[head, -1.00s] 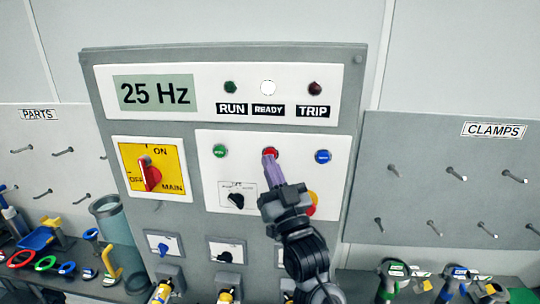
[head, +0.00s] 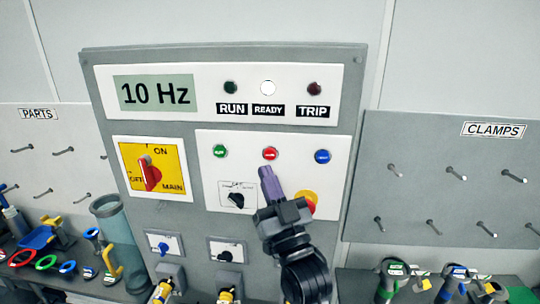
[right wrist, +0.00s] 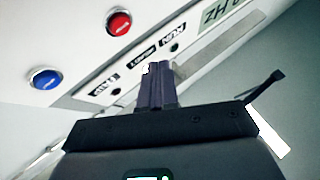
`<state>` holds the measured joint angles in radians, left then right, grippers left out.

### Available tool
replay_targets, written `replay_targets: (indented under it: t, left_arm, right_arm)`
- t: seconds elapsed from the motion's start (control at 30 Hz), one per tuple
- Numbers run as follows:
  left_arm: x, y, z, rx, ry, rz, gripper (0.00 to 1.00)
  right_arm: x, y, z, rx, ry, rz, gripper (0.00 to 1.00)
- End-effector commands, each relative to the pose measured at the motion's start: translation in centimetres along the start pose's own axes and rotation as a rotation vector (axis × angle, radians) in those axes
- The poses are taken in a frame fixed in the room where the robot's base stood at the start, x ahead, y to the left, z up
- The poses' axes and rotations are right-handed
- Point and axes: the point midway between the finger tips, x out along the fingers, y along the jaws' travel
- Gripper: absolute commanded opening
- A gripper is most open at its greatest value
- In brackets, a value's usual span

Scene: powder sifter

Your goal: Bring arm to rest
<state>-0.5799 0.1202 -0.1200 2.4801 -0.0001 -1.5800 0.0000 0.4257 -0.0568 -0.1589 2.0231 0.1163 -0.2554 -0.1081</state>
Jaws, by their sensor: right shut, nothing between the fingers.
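My right gripper (head: 268,178) is shut and empty, with purple fingers, in front of the control panel (head: 275,55). Its tips are just below the red button (head: 270,154) and apart from it. The display (head: 155,92) reads 10 Hz. The READY lamp (head: 268,87) is white and bright; the RUN lamp (head: 230,88) and TRIP lamp (head: 315,88) look dark. In the right wrist view the shut fingers (right wrist: 155,78) point toward the panel, with the red button (right wrist: 119,22) to their upper left. My left gripper is not in view.
A green button (head: 220,152), a blue button (head: 322,157) and a red-yellow main switch (head: 148,172) are on the panel. My right arm partly covers a red-and-yellow knob (head: 307,198). Parts and tools lie on the bench at left and right. The pegboard (head: 440,205) holds bare pegs.

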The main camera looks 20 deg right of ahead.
Motion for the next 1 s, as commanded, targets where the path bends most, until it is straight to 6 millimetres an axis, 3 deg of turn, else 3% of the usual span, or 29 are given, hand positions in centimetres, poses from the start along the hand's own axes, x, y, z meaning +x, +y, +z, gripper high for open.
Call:
replay_targets:
  t: [0.4, 0.57, 0.67, 0.77, 0.87, 1.0]
  left_arm:
    - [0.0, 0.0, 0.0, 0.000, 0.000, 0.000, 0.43]
    - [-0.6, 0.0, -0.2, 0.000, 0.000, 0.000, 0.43]
    - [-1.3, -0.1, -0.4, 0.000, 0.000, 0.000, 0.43]
    - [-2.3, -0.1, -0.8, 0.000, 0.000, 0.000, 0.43]
    - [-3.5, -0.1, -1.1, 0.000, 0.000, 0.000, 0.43]
    - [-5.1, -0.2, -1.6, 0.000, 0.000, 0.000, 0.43]
  right_arm:
    - [-0.1, 0.0, 0.1, 0.000, -0.004, 0.000, 0.00]
    - [-1.4, 0.0, 2.6, -0.001, -0.061, 0.000, 0.00]
    - [-3.7, 0.2, 6.0, -0.008, -0.145, -0.001, 0.00]
    - [-7.6, 0.7, 9.6, -0.021, -0.249, -0.004, 0.00]
    - [-12.9, 1.1, 12.8, -0.036, -0.389, -0.017, 0.00]
    - [-22.0, 1.3, 16.6, -0.048, -0.684, -0.057, 0.00]
